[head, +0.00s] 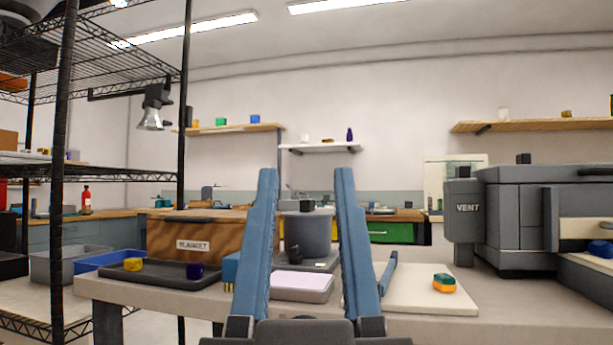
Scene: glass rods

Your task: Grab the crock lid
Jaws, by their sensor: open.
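My gripper (306,174) is open and empty in the middle of the head view, its two long blue fingers pointing up and away. Between the fingers, farther back, stands a grey crock (307,238) on the worktop. What looks like the crock lid (292,212) sits on top of it, flat, with a small dark knob. The fingers appear well in front of the lid and do not touch it. They hide parts of the crock's surroundings at left and right.
A pale-topped tray (301,282) lies in front of the crock. A brown box (196,236) and a dark tray (168,275) are at left. A cream board (425,291) with an orange-and-green block (444,283) and a large grey oven-like unit (530,220) are at right. A wire rack stands far left.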

